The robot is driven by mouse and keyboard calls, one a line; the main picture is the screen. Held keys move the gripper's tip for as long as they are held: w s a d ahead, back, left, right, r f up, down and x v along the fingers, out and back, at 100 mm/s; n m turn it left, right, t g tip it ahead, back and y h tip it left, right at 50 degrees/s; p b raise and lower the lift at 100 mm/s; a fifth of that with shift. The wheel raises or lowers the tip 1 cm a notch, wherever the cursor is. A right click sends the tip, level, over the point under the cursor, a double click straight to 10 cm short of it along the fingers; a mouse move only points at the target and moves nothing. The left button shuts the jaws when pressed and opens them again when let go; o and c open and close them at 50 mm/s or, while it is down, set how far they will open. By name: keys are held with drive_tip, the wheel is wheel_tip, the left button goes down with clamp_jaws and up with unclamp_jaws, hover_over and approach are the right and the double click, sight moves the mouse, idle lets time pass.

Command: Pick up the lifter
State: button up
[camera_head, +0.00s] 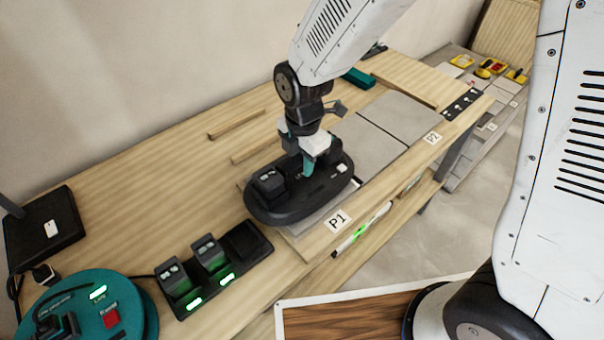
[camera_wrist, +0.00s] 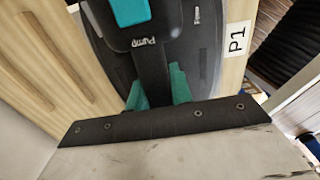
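The lifter (camera_head: 332,183) is a black oval suction device with a battery block on its left end. It lies flat near the P1 label at the front edge of the wooden bench. My gripper (camera_head: 308,168) points down over its middle, teal fingers low at the handle. In the wrist view the lifter (camera_wrist: 207,62) has a "Pump" label and a teal part on top. The teal fingers of my gripper (camera_wrist: 158,88) stand on either side of its dark handle bar. Whether they press on the bar or only straddle it, I cannot tell.
A charger (camera_head: 213,268) with batteries and green lights stands left of the lifter. A teal round device (camera_head: 85,310) is at the lower left. Grey tiles (camera_head: 365,145) lie to the right, towards the P2 label (camera_head: 433,138). Thin wood strips (camera_head: 237,124) lie behind.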

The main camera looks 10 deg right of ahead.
clamp_jaws()
